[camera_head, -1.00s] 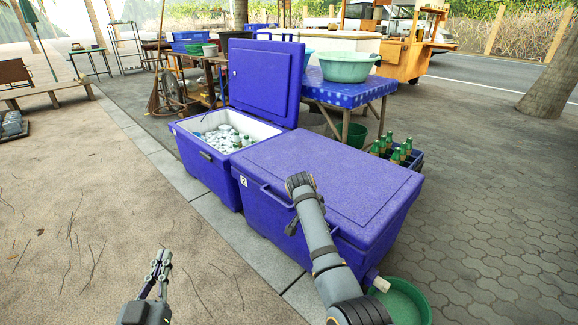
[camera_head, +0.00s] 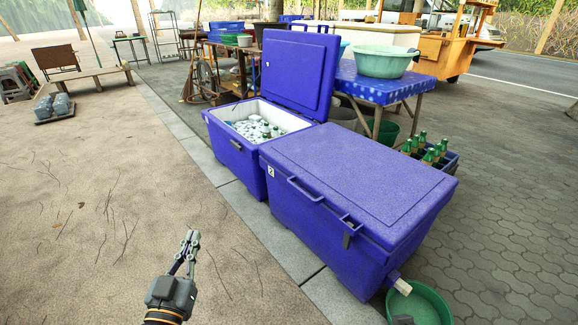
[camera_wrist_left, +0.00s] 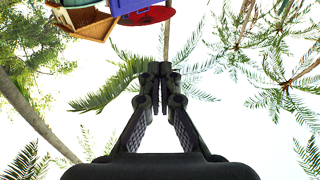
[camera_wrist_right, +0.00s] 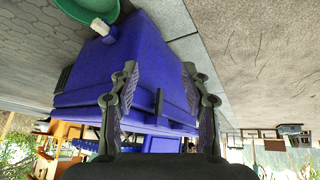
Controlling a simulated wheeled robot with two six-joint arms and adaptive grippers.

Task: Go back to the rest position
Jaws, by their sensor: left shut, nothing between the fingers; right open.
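My left gripper (camera_head: 190,240) points up and forward over the sandy ground at the bottom of the head view. It is shut and empty; its fingertips meet in the left wrist view (camera_wrist_left: 156,78), with sky and palms behind. My right gripper (camera_wrist_right: 160,78) shows in the right wrist view with its fingers apart and nothing between them. The closed blue cooler (camera_wrist_right: 150,45) is beyond it, upside down in that view; I cannot tell the exact gap.
The closed cooler (camera_head: 355,180) stands beside an open cooler (camera_head: 235,155) of ice and bottles. A green basin (camera_head: 420,305) sits under the closed cooler's drain. A bottle crate (camera_head: 447,160) and blue table (camera_head: 390,90) are behind. Sandy ground (camera_head: 80,240) at left is mostly clear.

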